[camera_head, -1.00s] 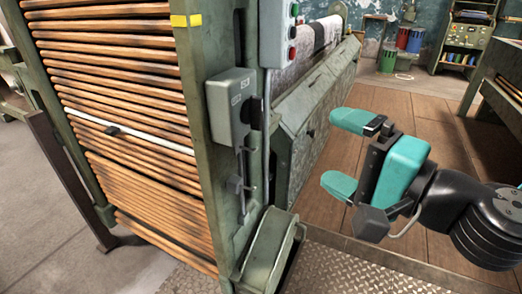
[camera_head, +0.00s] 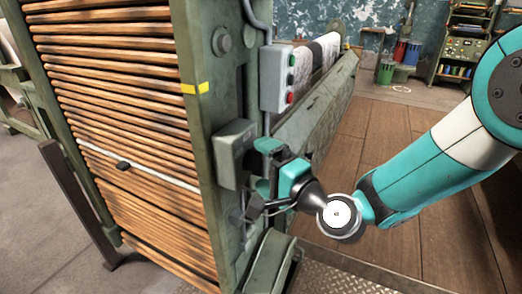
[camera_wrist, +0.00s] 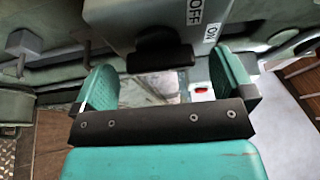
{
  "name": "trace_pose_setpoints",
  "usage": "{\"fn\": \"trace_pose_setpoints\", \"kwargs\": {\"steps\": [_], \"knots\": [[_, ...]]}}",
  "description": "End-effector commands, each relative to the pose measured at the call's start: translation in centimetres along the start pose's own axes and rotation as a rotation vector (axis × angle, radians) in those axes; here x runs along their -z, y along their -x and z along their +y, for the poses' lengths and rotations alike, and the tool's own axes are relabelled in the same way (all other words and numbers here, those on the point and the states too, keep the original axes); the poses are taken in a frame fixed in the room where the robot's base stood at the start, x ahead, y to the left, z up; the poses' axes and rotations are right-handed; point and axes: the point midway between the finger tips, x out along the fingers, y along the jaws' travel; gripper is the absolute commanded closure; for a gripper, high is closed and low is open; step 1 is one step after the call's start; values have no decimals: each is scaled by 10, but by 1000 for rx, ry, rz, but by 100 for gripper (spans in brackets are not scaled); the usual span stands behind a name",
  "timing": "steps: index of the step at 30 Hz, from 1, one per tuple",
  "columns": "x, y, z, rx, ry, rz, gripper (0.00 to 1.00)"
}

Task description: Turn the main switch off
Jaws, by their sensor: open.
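The main switch (camera_head: 233,150) is a grey box on the green post, left of centre in the head view. In the wrist view its grey housing (camera_wrist: 140,18) fills the top, with OFF and ON labels at its right. Its black handle (camera_wrist: 160,52) shows below the housing; my gripper hides it in the head view. My gripper (camera_head: 265,166) is open beside the box's right side. In the wrist view the handle lies in line with the gap between the teal fingers (camera_wrist: 162,68), apart from both. Which label it stands at, I cannot tell.
A control box with green and red buttons (camera_head: 284,78) is mounted above and right of the switch. A grey-green metal guard (camera_head: 318,110) stands behind my gripper. Below it are small fittings on the post and a green housing (camera_head: 270,264). Brown floor lies open at right.

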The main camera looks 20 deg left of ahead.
Motion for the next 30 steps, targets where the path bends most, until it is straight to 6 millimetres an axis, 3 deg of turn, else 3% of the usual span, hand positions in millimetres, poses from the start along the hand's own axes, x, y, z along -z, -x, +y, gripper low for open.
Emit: {"fn": "trace_pose_setpoints", "kwargs": {"steps": [4, 14, 18, 21, 30], "knots": [[0, -13, -1, 0, 1, 0, 0], [0, -16, 1, 0, -1, 1, 0], [0, -16, 1, 0, 0, 1, 32], [0, -15, 1, -1, 0, 1, 49], [0, -15, 4, 13, 31, 1, 49]]}}
